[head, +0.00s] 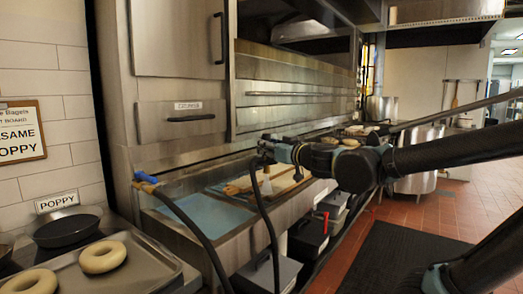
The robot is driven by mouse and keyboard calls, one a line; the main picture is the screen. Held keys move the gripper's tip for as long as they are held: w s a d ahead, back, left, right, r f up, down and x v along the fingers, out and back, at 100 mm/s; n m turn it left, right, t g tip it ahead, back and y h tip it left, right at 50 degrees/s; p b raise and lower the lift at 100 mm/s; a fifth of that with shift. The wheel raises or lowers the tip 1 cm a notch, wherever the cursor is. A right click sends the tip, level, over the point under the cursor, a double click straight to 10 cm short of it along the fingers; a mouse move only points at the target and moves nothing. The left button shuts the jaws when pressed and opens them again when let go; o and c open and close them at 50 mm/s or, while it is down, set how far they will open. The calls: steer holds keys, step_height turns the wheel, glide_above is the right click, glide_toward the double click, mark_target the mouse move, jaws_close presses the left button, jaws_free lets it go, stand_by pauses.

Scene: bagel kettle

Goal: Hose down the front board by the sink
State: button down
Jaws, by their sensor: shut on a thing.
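My gripper (268,152) reaches in from the right over the sink counter. It is shut on the upper end of a black hose (268,225), which hangs down from it out of the bottom of the view. Another black hose length (200,237) runs down from a blue and tan fitting (146,179) at the sink's left. Light wooden boards (287,186) lie beyond the blue-tinted sink basin (206,213). A small pale cone shape (266,184) shows just below my gripper over the boards; I cannot tell if it is water. The nozzle is too small to make out.
A metal tray (145,265) with bagels (102,257) and a dark pan (67,230) stands at the lower left. Dark bins (308,240) sit under the counter. Large pots (418,160) stand farther back. A black mat (405,265) lies on the open tiled floor at right.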

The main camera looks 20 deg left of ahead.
steer(key=w+d, duration=0.5)
steer(key=w, duration=0.9)
steer(key=w+d, duration=0.5)
steer(key=w, duration=0.9)
steer(key=w+d, duration=0.5)
steer(key=w, duration=0.9)
steer(key=s+a, duration=0.7)
steer(key=s, duration=1.2)
steer(key=s+a, duration=0.7)
steer(key=s, duration=1.3)
steer(key=s+a, duration=0.7)
steer(key=s, duration=1.2)
steer(key=shift+s, duration=0.4)
